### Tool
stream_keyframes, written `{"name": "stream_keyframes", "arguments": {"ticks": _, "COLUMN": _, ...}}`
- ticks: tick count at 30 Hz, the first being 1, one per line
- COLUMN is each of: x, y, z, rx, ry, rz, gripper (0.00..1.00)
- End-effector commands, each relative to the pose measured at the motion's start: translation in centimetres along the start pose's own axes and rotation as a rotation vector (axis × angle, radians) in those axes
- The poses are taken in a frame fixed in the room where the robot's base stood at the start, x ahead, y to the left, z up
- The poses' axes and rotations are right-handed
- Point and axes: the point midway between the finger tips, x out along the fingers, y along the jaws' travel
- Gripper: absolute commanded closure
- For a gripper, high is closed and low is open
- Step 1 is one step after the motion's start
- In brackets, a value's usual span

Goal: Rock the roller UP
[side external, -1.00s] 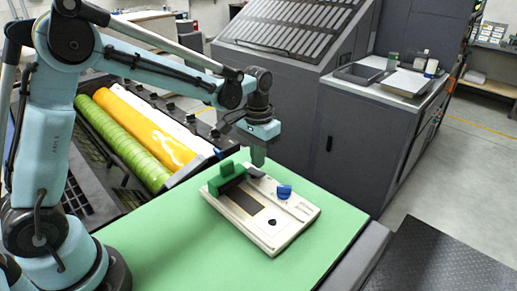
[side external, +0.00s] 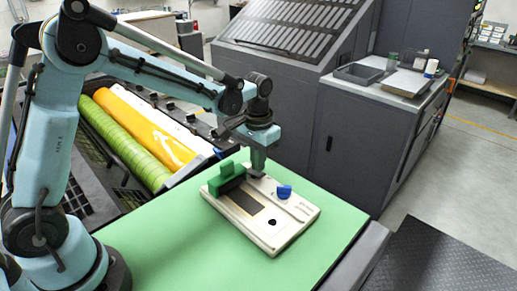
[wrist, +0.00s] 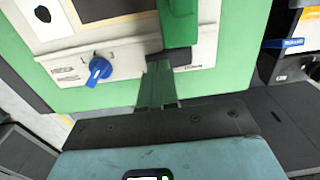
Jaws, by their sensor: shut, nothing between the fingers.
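A cream ink unit (side external: 295,215) lies on the green table top. A green block-shaped part (side external: 226,180) stands at its left end, and its side shows in the wrist view (wrist: 179,22). A dark rocker (side external: 256,176) is at the unit's far edge beside the green part; it shows partly in the wrist view (wrist: 184,58), behind my fingers. My gripper (side external: 258,170) is shut and empty, pointing down over the rocker. In the wrist view my fingertips (wrist: 158,66) are at the rocker's left side. Whether they touch it, I cannot tell.
A blue knob (side external: 284,191) stands on the unit near my gripper, and it also shows in the wrist view (wrist: 99,70). A dark round button (side external: 272,222) is farther along. The green table top (side external: 165,240) is clear in front.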

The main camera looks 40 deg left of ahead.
Motion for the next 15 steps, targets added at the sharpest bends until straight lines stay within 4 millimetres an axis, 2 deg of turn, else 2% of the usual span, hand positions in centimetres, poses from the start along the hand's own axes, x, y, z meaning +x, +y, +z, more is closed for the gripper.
{"name": "stream_keyframes", "arguments": {"ticks": 15, "x": 0.71, "y": 0.00, "z": 0.00, "rx": 0.000, "ry": 0.000, "rz": 0.000, "gripper": 1.00}}
